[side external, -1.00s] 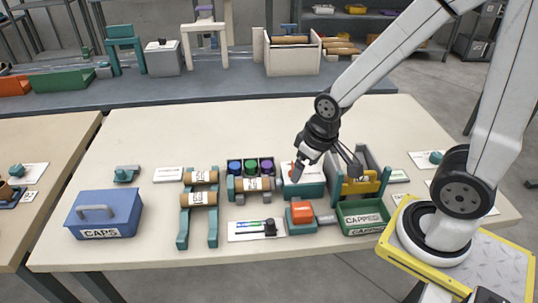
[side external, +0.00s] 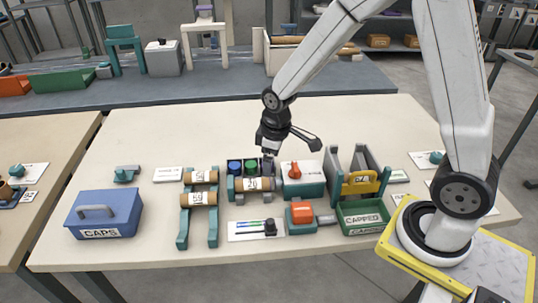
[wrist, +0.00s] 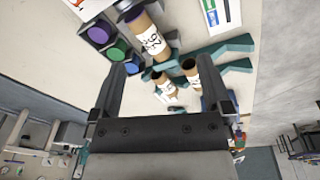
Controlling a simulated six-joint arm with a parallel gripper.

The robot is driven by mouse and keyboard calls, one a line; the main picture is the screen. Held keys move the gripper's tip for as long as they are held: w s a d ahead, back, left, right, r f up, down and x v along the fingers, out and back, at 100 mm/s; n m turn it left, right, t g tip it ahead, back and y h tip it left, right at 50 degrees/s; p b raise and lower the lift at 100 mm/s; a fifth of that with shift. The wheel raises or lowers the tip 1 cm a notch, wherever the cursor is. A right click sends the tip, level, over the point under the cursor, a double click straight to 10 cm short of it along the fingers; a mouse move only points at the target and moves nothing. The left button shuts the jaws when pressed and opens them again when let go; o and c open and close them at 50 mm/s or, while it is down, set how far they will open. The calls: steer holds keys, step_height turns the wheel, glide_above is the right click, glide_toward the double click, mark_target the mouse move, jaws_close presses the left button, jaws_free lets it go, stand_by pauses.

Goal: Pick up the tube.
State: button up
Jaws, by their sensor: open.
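A brown cardboard tube (side external: 254,184) with a white label lies across a teal holder, in front of the coloured caps. It also shows in the wrist view (wrist: 147,35), tilted, with a dark purple end. Two more labelled tubes, a rear one (side external: 199,176) and a front one (side external: 198,198), lie across the teal rails to the left. My gripper (side external: 268,154) points down just above and behind the right end of the holder. In the wrist view my gripper (wrist: 165,75) has its fingers wide apart with nothing held between them.
A grey cap tray with a blue cap (side external: 234,167) and others stands behind the tube. A white and teal box with a red knob (side external: 295,170) stands to the right, then a grey and teal stand (side external: 357,165). A green CAPPED bin (side external: 362,217) is in front.

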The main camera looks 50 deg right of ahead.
mark_target(252, 180)
steer(key=w+f+n, duration=0.1)
steer(key=w+f, duration=0.1)
steer(key=w+f+n, duration=0.1)
steer(key=w+f, duration=0.1)
steer(key=w+f+n+g, duration=0.1)
steer(key=w+f+n, duration=0.1)
steer(key=w, duration=0.1)
steer(key=shift+w, duration=0.1)
steer(key=shift+f, duration=1.3)
steer(key=shift+f, duration=0.1)
steer(key=shift+d+f, duration=0.15)
steer(key=shift+f, duration=2.35)
jaws_close()
steer(key=shift+r, duration=0.2)
